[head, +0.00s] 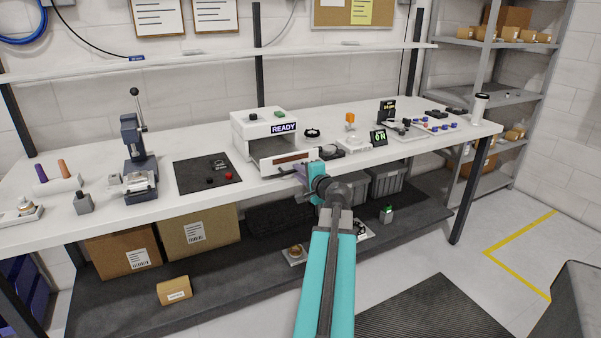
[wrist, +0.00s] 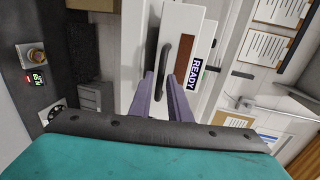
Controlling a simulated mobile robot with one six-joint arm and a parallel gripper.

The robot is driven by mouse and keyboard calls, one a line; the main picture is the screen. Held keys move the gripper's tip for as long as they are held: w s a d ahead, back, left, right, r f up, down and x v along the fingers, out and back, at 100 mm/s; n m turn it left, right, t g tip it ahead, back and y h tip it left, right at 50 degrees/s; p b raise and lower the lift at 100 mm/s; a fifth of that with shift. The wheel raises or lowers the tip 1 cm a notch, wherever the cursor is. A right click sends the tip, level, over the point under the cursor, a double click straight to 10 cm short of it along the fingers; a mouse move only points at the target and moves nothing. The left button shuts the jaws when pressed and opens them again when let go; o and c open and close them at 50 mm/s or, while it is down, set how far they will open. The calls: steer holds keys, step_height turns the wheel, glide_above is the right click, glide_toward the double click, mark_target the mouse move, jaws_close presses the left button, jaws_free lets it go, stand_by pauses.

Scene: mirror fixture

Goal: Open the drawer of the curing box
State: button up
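The curing box (head: 262,122) is white with a READY sign and stands mid-bench. Its low white drawer front (head: 285,167) stands a little forward of the box, with a brown strip showing behind its top edge. In the wrist view, the drawer front (wrist: 166,38) carries a dark bar handle (wrist: 179,58). My gripper (head: 301,172) is at the drawer front's right part.
A black mat (head: 206,173) with small knobs lies left of the box. A press (head: 137,150) stands farther left. Right of the box are a green-lit display (head: 379,138) and a parts tray (head: 432,126). Grey bins (head: 386,180) sit under the bench.

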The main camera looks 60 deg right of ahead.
steer(key=shift+o, duration=0.9)
steer(key=b+v, duration=0.2)
steer(key=v, duration=0.3)
steer(key=shift+s+a, duration=0.25)
steer(key=shift+a, duration=0.05)
steer(key=shift+s+b, duration=0.1)
steer(key=shift+b, duration=0.35)
steer(key=b+v, duration=0.2)
steer(key=b, duration=0.4)
steer(key=shift+s, duration=0.1)
